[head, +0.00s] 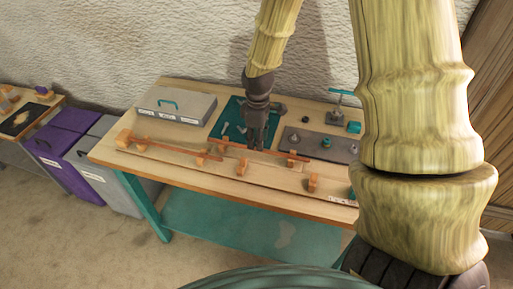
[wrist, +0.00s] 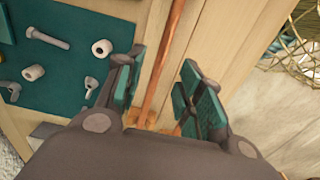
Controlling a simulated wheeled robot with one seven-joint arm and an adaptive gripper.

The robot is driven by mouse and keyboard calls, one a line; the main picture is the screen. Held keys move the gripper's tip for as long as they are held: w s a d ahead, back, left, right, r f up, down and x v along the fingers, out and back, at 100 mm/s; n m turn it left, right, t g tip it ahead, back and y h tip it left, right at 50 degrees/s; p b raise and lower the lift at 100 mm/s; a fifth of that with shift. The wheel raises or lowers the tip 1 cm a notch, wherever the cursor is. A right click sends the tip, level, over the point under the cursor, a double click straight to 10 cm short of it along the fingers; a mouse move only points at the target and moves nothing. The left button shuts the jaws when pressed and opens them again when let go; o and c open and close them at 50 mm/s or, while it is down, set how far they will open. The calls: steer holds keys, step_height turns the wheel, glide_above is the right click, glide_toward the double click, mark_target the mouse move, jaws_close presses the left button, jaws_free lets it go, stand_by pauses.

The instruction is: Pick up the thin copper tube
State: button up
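A thin copper tube (head: 275,152) lies across small wooden blocks near the middle of the workbench in the head view. In the wrist view the copper tube (wrist: 164,55) runs lengthwise between my two fingers, with gaps to both sides. My gripper (head: 257,147) points down over this tube, and its fingers (wrist: 158,88) are apart with nothing clasped. I cannot tell whether the fingertips are level with the tube or above it. A second copper-coloured rod (head: 165,145) rests on wooden blocks to the left.
A long thin wooden lath (head: 215,173) lies along the workbench (head: 120,158) front. A teal mat (head: 228,118) with bolts and nuts (wrist: 102,48) lies behind. A grey box (head: 175,104) stands back left; a dark plate (head: 320,145) lies right. A wire basket (wrist: 300,40) shows in the wrist view.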

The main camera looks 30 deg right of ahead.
mark_target(267, 151)
steer(key=shift+s+f, duration=0.15)
steer(key=shift+s, duration=0.15)
steer(key=f, duration=0.1)
steer(key=w+f+p, duration=0.1)
steer(key=f, duration=0.1)
steer(key=shift+f, duration=0.1)
steer(key=shift+s, duration=0.25)
steer(key=shift+w, duration=0.15)
steer(key=shift+c, duration=0.4)
steer(key=c, duration=0.3)
jaws_close()
